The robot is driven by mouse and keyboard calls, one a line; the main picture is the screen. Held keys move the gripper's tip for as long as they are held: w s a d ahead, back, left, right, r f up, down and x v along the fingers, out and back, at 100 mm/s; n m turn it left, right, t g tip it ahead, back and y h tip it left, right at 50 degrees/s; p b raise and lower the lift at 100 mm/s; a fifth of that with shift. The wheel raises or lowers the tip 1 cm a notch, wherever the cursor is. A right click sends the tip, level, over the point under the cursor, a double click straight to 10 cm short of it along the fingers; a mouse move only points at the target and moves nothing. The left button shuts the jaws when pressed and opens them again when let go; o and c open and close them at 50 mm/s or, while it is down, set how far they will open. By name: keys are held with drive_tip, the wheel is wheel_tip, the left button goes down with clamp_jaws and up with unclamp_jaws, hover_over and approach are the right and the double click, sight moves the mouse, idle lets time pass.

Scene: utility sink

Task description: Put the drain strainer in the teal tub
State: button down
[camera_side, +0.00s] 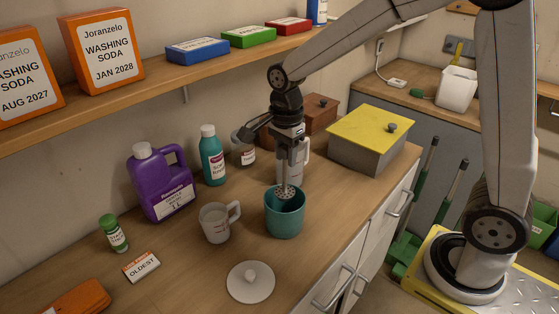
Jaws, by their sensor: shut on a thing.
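The teal tub (285,222) stands upright on the wooden counter near its front edge, with its mouth open. My gripper (289,172) points down above the tub and is shut on the drain strainer (285,192). The strainer is a small grey perforated disc on a thin stem. It shows at the mouth of the tub, inside the rim's outline. I cannot tell whether it touches the tub or how far it is below the rim. The fingers partly hide its stem.
A round white lid (250,282) lies in front. A purple jug (160,184), a teal bottle (213,160) and a yellow-lidded box (368,140) stand behind. A shelf (150,94) overhangs the back.

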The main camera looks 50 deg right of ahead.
sight(285, 191)
drive_tip(key=shift+f, duration=4.7)
drive_tip(key=shift+f, duration=0.1)
drive_tip(key=shift+c, duration=1.8)
unclamp_jaws()
wheel_tip(285, 191, up, 12)
drive_tip(key=shift+r, duration=0.15)
drive_tip(key=shift+s, duration=0.1)
